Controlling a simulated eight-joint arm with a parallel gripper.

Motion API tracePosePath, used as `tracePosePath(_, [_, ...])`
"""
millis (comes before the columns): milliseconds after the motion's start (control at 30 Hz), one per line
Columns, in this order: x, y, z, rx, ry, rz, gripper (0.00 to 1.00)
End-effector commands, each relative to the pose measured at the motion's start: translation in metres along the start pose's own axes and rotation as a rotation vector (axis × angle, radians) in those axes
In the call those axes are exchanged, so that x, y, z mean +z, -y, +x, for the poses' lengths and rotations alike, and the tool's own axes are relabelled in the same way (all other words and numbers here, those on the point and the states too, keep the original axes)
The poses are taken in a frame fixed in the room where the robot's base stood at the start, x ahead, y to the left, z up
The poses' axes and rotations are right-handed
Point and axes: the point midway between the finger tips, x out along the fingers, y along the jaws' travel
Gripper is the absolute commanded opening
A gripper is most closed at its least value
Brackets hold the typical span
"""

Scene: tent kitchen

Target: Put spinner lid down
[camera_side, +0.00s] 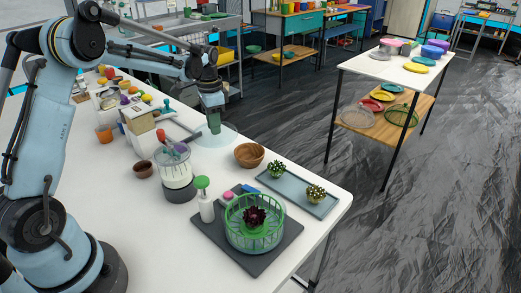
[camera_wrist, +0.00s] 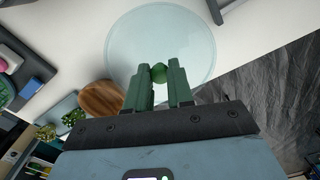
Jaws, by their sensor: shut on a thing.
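The spinner lid (camera_side: 222,137) is a clear, wide disc with a green knob. My gripper (camera_side: 213,122) points down and is shut on the lid's knob. In the wrist view the lid (camera_wrist: 140,40) spreads flat beyond my green fingers (camera_wrist: 158,82), with the round knob (camera_wrist: 158,72) between them. The lid is at the table's back edge, behind the wooden bowl; I cannot tell whether it touches the table. The green spinner basket (camera_side: 240,236) stands open on a dark mat (camera_side: 274,257), with a dark red leafy head inside.
The wooden bowl (camera_side: 249,154) is in front of the lid. Small cluttered items line the table's left side. The front-left tabletop is clear.

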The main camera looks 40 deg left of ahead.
Motion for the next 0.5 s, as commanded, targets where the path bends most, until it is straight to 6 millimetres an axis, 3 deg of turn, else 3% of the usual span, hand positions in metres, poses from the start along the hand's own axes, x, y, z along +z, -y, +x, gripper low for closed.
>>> tracePosePath(333, [0.001,0.003,0.036,0.000,0.000,0.000,0.00])
tracePosePath(500, [0.001,0.003,0.043,0.000,0.000,0.000,0.00])
